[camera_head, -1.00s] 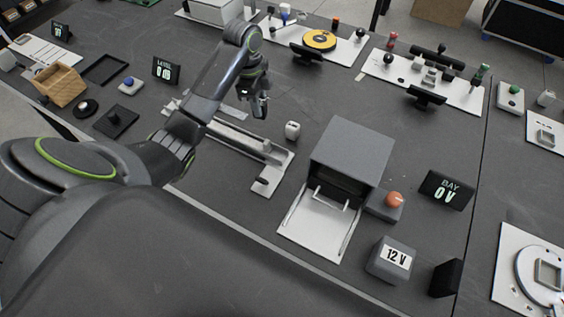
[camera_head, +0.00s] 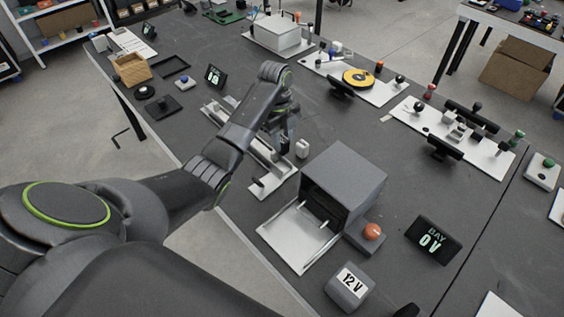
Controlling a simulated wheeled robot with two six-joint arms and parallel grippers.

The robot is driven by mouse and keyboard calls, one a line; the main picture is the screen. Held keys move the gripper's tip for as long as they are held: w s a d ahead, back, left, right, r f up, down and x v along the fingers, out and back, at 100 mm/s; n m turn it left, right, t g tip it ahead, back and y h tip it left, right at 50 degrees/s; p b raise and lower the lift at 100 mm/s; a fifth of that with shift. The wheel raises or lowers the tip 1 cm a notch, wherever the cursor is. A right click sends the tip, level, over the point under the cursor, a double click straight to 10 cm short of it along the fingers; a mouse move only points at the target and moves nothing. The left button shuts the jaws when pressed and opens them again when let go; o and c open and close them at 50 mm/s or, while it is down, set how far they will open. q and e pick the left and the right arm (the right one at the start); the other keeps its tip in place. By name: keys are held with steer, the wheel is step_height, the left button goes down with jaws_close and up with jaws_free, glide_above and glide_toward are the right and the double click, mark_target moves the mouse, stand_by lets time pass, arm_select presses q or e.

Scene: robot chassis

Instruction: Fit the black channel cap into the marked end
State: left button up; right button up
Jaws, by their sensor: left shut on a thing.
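A pale channel (camera_head: 262,150) lies on the dark table left of the grey box, with a light foot at its near end. My left gripper (camera_head: 285,147) points down above the near half of the channel. It is shut on a small dark piece, seemingly the black channel cap, which I can hardly tell apart from the dark fingers. The arm hides part of the channel, and I cannot make out the end mark. My right gripper is not in view.
A display (camera_head: 215,77) stands beyond the channel's far end.

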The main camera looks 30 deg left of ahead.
mark_target(282, 147)
arm_select(q)
step_height(282, 147, down, 3)
steer(key=shift+f+p, duration=0.1)
steer(key=shift+p, duration=0.2)
steer(key=shift+d+f, duration=0.1)
steer(key=shift+f, duration=2.1)
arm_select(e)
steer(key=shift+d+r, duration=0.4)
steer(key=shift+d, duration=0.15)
arm_select(q)
steer(key=shift+s+f, duration=0.1)
steer(key=shift+f, duration=0.1)
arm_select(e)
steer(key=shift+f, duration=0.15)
arm_select(q)
steer(key=shift+f, duration=0.1)
